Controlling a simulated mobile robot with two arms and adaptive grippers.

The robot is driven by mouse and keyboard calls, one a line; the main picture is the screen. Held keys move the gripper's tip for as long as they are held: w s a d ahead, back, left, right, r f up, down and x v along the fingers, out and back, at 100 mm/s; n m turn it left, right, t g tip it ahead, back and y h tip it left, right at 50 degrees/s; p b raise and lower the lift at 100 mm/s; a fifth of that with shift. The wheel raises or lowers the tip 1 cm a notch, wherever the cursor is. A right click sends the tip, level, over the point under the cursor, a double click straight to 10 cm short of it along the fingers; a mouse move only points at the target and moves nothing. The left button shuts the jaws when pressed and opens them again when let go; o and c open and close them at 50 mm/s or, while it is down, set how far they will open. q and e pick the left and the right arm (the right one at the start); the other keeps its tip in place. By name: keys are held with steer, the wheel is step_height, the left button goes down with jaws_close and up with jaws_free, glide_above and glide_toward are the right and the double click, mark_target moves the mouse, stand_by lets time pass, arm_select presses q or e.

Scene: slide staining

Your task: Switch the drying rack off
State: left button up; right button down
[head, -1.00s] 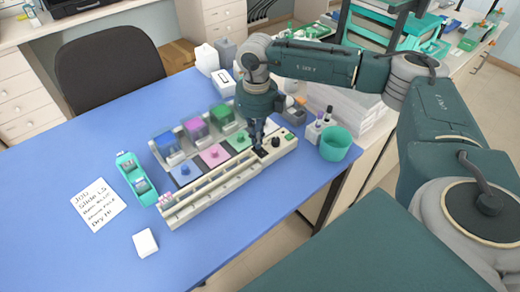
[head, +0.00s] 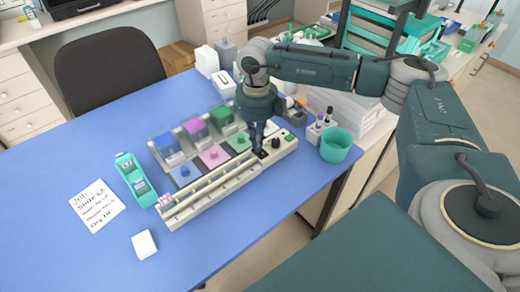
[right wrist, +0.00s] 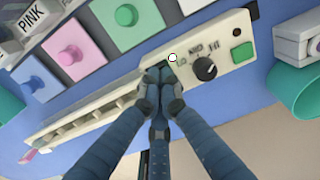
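The drying rack (head: 215,190) is a long cream rack with slots, lying diagonally on the blue table. Its control panel is at the right end. The right wrist view shows a black round knob (right wrist: 205,69), a green button (right wrist: 243,53) and a small white round spot (right wrist: 172,58) on the panel. My right gripper (head: 262,153) points down at the panel. Its fingertips (right wrist: 160,76) are together at a dark patch beside the knob, hiding most of it; no object shows between them. I cannot tell the switch position. My left gripper is not in view.
Blue, pink and green stain stations (head: 213,157) stand behind the rack. A teal slide holder (head: 136,180), a written note (head: 97,206) and a white block (head: 144,244) lie to the left. A teal cup (head: 336,145) stands right of the panel. The table's front left is clear.

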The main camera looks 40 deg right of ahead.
steer(key=shift+r+p, duration=1.9)
steer(key=shift+r, duration=1.45)
